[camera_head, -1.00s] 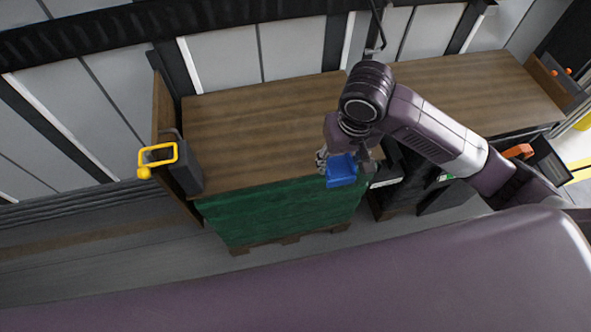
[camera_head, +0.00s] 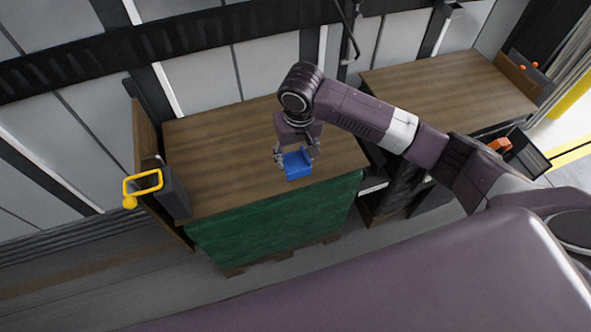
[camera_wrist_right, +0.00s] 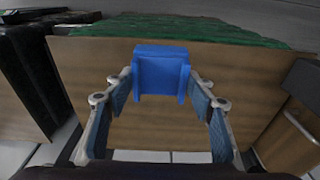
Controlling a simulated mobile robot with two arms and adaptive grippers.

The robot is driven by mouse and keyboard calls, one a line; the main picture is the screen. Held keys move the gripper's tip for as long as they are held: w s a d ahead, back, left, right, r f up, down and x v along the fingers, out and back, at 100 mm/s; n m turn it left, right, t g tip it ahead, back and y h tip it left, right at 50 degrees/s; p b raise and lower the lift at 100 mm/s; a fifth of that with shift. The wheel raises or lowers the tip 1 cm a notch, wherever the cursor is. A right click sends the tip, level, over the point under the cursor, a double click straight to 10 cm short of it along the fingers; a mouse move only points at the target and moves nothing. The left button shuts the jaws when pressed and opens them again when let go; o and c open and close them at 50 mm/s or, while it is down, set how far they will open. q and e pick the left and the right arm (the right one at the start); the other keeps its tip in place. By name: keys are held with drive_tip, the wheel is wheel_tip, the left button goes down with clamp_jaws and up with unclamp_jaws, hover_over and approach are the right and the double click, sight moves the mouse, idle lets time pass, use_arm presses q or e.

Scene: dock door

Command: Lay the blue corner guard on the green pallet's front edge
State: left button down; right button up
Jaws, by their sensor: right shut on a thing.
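The blue corner guard (camera_head: 297,164) is held by my right gripper (camera_head: 296,152), whose fingers are on either side of it. In the right wrist view, the guard (camera_wrist_right: 161,72) shows between the two fingers, near the green wrap. The green pallet load (camera_head: 275,221) has a brown wooden top and green-wrapped front. In the head view the guard appears over the top, close to the front edge and right of its middle. I cannot tell whether it touches the top. My left gripper is not in view.
A second wooden-topped load (camera_head: 450,90) stands to the right, beyond a dark gap. A board and a dark box with a yellow handle (camera_head: 142,184) stand at the left end of the green pallet. A panelled wall runs behind.

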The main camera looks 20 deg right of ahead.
sight(297, 167)
wheel_tip(297, 167, down, 7)
drive_tip(key=shift+f, duration=0.2)
idle(0.4)
drive_tip(key=shift+f, duration=0.6)
drive_tip(key=o, duration=1.2)
drive_tip(key=shift+c, duration=0.2)
drive_tip(key=shift+r, duration=0.1)
drive_tip(key=r, duration=0.4)
drive_tip(key=s+r, duration=0.1)
drive_tip(key=r, duration=0.8)
drive_tip(key=shift+s, duration=0.25)
drive_tip(key=shift+f, duration=0.1)
